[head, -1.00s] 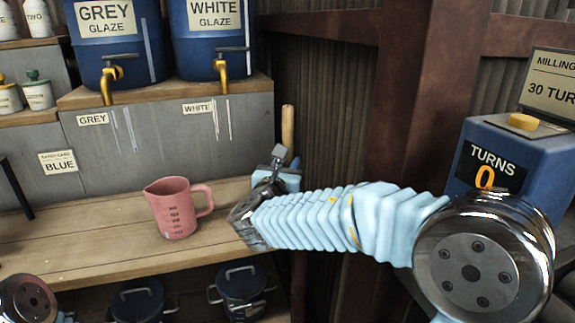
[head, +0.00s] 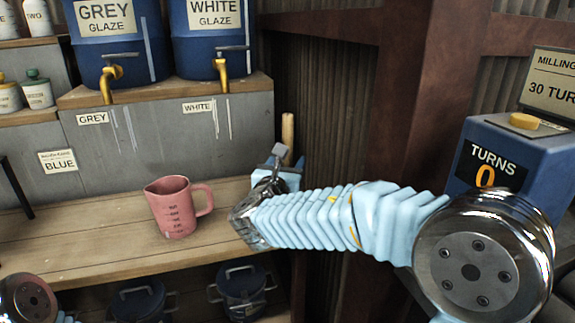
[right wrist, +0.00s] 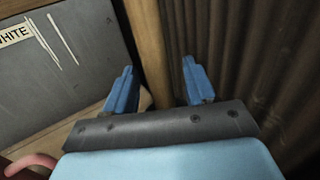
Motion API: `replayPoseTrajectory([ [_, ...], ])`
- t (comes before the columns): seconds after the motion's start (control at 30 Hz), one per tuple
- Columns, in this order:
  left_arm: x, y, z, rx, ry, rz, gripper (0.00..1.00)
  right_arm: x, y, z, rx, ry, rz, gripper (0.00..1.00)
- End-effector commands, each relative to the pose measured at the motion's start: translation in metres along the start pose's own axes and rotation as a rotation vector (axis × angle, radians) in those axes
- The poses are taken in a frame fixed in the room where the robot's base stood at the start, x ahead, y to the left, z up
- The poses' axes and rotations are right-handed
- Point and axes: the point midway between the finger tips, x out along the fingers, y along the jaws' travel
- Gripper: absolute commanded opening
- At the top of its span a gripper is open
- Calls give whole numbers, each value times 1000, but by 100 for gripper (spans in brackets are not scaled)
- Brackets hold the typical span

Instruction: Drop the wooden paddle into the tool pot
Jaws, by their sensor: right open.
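The wooden paddle (head: 288,132) shows as a pale upright handle behind my right gripper, at the back right end of the wooden shelf. Its lower part is hidden by the gripper. In the right wrist view the paddle (right wrist: 148,42) runs between the two blue fingers, leaning slightly. My right gripper (head: 280,168) is open around it, with a gap to each finger; its fingers also show in the right wrist view (right wrist: 162,88). I cannot make out the tool pot, which is hidden or out of view. My left gripper is not in view.
A pink measuring jug (head: 175,212) stands on the wooden shelf (head: 100,245) left of my right gripper. Blue glaze barrels (head: 215,45) with taps stand above. A dark red post (head: 400,110) and a blue turns counter (head: 500,160) are to the right. Lidded pots (head: 240,290) sit below.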

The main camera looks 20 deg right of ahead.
Motion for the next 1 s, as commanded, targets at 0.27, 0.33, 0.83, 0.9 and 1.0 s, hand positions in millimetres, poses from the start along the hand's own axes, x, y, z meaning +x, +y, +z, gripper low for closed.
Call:
replayPoseTrajectory([
  [0.27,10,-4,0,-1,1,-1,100,-65,1,0,1,0,4,55],
  [0.33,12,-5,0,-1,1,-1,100,-81,1,1,1,0,4,55],
  [0.83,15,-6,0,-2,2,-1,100,-120,0,2,0,0,-1,55],
  [0.9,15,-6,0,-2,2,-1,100,-120,0,2,0,0,-1,55],
  [1.0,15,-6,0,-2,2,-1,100,-120,0,2,0,0,0,55],
])
